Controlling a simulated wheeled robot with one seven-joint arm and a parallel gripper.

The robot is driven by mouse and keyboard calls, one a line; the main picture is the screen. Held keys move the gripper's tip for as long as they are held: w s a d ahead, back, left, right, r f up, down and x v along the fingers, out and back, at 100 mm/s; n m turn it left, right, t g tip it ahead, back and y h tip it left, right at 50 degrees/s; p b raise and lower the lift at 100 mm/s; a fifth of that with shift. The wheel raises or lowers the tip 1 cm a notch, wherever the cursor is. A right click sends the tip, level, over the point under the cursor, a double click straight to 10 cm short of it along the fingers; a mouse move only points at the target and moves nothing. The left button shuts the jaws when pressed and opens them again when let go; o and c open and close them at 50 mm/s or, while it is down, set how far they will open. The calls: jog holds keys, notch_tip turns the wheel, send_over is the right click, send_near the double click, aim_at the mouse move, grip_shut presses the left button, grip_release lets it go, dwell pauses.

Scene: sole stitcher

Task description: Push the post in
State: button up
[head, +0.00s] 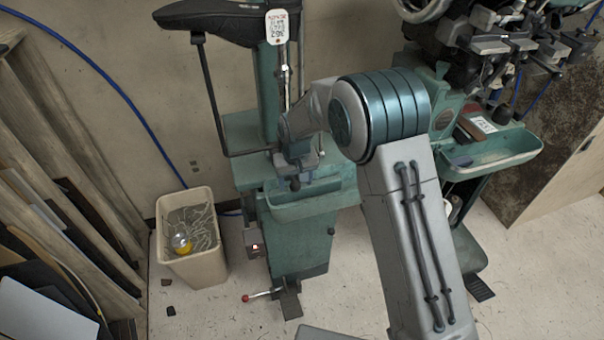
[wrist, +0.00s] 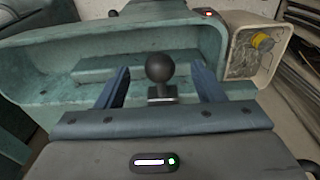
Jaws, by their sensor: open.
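The post shows in the wrist view as a short stem with a round black knob (wrist: 160,67) on top, in front of the green machine's tray. My gripper (wrist: 160,76) is open, with one blue finger on each side of the knob and a visible gap to both. In the head view my gripper (head: 306,168) is above the green tray of the left machine (head: 300,238), and a dark knob (head: 295,184) shows just below it. The lower end of the post is hidden behind the gripper body in the wrist view.
A beige bin (head: 195,262) with wire scraps and a yellow-capped jar stands left of the machine. A lever with a red knob (head: 246,298) sticks out low at its front. A second green machine (head: 495,150) stands at the right. Boards (head: 50,215) lean at the far left.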

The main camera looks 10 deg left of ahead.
jog(key=shift+s+d+r+p, duration=0.2)
jog(key=shift+r+p, duration=0.15)
jog(key=shift+r, duration=0.55)
jog(key=shift+s+d+r+p, duration=0.1)
jog(key=shift+s+r+p, duration=0.25)
jog(key=shift+r, duration=0.5)
jog(key=shift+s+d+r+p, duration=0.15)
jog(key=shift+r+p, duration=0.25)
jog(key=shift+r, duration=0.5)
